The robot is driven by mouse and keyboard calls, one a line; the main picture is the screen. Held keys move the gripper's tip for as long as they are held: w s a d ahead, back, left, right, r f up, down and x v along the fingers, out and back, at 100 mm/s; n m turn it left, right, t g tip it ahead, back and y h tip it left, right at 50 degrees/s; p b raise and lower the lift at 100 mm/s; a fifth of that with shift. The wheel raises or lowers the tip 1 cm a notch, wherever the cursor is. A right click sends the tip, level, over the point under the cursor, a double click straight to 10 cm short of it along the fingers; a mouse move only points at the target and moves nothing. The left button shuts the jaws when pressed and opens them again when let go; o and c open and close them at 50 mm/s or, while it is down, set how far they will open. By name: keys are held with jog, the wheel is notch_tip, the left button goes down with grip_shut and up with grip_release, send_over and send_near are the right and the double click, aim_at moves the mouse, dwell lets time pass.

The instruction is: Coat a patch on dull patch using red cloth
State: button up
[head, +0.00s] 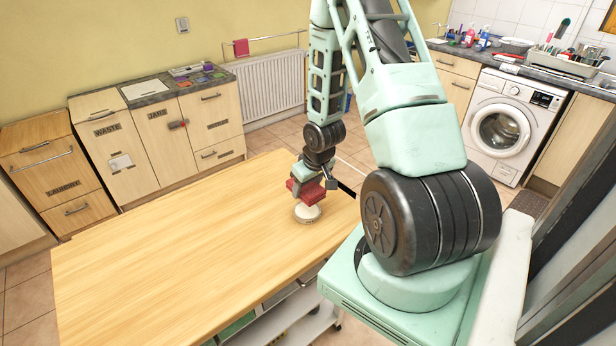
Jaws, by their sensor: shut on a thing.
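My gripper (313,182) reaches down over the right part of the wooden tabletop (180,240). It is shut on the red cloth (306,192), which looks like a small folded red pad. Directly under the cloth is a round white tin or pot (307,213) standing on the table. The cloth seems to be at the top of the tin, but I cannot tell whether they touch. My arm hides part of the table's right end. I cannot make out a dull patch on the wood.
The rest of the tabletop is bare. Cabinets (120,160) line the left wall, with small items on their counter. A radiator (271,85) and a rail with a reddish towel (241,47) are behind. A washing machine (505,125) stands at the back right.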

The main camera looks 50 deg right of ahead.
aim_at(306, 210)
jog(key=shift+s+d+f+b, duration=0.1)
jog(key=shift+s+f+b, duration=0.05)
jog(key=shift+f+b, duration=2.7)
jog(key=shift+f, duration=0.7)
jog(key=shift+r+p, duration=2.85)
jog(key=shift+r, duration=0.7)
